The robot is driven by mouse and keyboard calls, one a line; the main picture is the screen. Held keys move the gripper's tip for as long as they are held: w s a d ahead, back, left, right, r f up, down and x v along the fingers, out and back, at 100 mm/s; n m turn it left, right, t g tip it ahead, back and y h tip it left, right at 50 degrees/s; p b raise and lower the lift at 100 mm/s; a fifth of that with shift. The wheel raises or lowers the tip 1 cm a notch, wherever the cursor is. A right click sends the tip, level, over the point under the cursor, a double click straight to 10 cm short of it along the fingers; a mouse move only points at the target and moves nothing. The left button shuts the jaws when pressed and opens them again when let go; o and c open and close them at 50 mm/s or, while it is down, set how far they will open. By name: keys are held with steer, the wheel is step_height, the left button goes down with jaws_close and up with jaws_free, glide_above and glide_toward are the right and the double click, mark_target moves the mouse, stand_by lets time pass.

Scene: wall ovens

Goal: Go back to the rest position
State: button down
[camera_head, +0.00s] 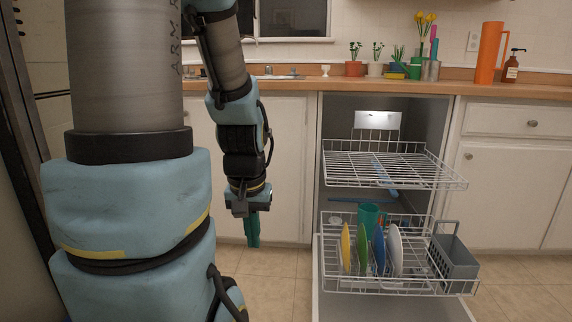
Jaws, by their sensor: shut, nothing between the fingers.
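My gripper (252,230) hangs straight down, left of the open dishwasher (330,280). Its green fingers are together with nothing between them. It is apart from the racks and in front of the white cabinet doors. My arm's large blue and grey links fill the left of the view and hide part of the counter and cabinets.
The dishwasher door is down. Its upper rack (390,170) is pulled out and looks empty. The lower rack (400,287) holds several plates, a green cup (369,215) and a grey basket (455,258). Plants, an orange jug (489,52) and a bottle stand on the counter (540,93).

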step_height(320, 180, up, 30)
steer(key=p, duration=2.7)
steer(key=shift+f, duration=0.15)
